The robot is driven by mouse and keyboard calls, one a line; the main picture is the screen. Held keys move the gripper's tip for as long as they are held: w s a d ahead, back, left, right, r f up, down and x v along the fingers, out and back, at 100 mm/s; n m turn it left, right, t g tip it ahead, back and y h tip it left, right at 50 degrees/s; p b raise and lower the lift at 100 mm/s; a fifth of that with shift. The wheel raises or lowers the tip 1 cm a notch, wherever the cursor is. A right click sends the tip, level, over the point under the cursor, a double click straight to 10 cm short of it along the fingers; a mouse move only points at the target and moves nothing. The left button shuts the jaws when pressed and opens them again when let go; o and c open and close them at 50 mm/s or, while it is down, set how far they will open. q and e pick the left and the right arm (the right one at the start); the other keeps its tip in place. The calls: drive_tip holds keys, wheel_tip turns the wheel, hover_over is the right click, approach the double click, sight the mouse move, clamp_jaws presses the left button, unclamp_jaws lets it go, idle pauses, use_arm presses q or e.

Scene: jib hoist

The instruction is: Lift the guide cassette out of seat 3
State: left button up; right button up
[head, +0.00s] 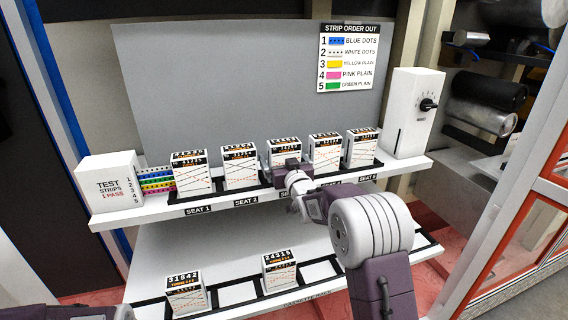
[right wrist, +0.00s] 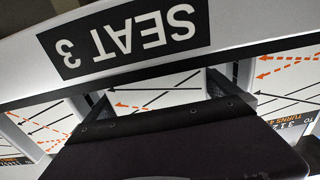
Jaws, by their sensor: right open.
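The guide cassette (head: 284,151) in seat 3 is a white upright box with a dark printed top edge and black and orange lines on its face. It stands on the shelf between its neighbours. My right gripper (head: 285,165) is in front of its lower part and hides some of it. In the right wrist view the cassette face (right wrist: 165,88) lies between the two grey fingers, upside down. The right gripper (right wrist: 160,95) is open; contact cannot be told. The SEAT 3 label (right wrist: 120,40) shows close by. Only part of my left arm shows at bottom left; its gripper is out of view.
Cassettes stand close on both sides, in seat 2 (head: 239,168) and seat 4 (head: 325,151). The lower cassette rack (head: 238,292) holds two cassettes and has empty places. A test strips box (head: 110,185) and a white dial box (head: 413,112) flank the row.

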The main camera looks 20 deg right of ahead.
drive_tip(key=shift+w, duration=0.35)
drive_tip(key=shift+s, duration=0.1)
drive_tip(key=c, duration=0.4)
drive_tip(key=shift+r, duration=0.1)
drive_tip(key=c, duration=1.3)
wheel_tip(320, 180, up, 18)
drive_tip(key=p, duration=0.4)
drive_tip(key=shift+p, duration=0.35)
drive_tip(key=shift+c, duration=0.2)
